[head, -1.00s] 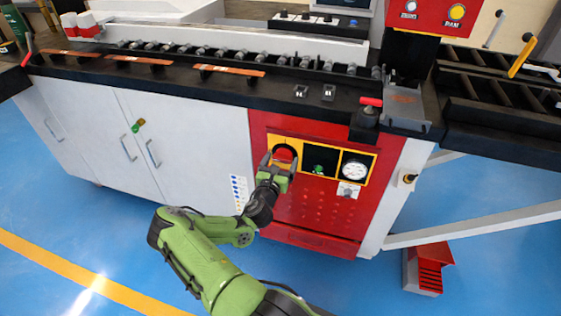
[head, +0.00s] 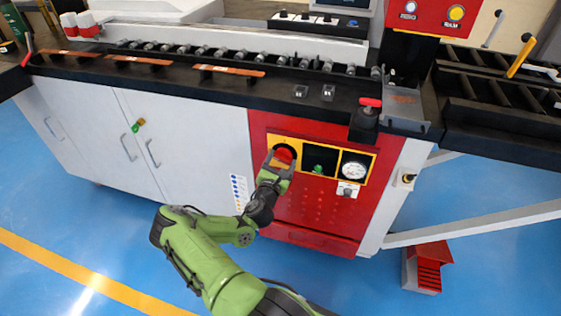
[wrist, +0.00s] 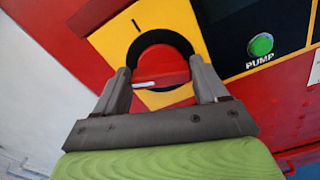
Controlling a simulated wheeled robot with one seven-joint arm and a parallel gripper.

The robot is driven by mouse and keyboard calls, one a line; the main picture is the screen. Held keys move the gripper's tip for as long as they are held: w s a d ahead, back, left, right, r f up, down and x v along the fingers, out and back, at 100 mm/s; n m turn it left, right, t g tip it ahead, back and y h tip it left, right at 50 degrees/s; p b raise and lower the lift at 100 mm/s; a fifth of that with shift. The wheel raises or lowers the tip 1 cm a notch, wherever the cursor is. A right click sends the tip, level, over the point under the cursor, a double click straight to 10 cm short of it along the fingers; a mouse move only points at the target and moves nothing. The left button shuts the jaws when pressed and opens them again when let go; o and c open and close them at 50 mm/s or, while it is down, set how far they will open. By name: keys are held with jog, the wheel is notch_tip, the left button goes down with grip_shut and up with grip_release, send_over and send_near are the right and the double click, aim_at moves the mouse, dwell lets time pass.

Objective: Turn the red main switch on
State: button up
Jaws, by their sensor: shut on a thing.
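The red main switch (wrist: 162,66) is a round red knob in a black ring on a yellow plate on the red cabinet front. It also shows in the head view (head: 284,151), partly covered by my gripper (head: 281,160). In the wrist view my gripper (wrist: 160,70) has one finger on each side of the knob and is shut on it. A white pointer mark (wrist: 146,85) on the knob points to the left in this view. A black "I" mark (wrist: 136,25) is on the yellow plate above the ring. The lower knob is hidden by the gripper.
A green PUMP button (wrist: 261,44) sits right of the switch, and a round gauge (head: 354,169) is further right. White cabinet doors (head: 190,140) stand left. The blue floor in front is clear.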

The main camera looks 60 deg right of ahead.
jog(key=m, duration=0.3)
jog(key=shift+s+m, duration=0.1)
jog(key=shift+m, duration=0.3)
jog(key=m, duration=0.3)
jog(key=shift+s+f+m, duration=0.1)
jog(key=shift+f+m, duration=0.05)
jog(key=shift+m, duration=0.15)
jog(key=m, duration=0.3)
jog(key=shift+f+m, duration=0.1)
jog(key=shift+m, duration=0.2)
jog(key=shift+f+m, duration=0.15)
jog(key=shift+m, duration=1.45)
jog(key=o, duration=1.1)
jog(key=shift+c, duration=0.2)
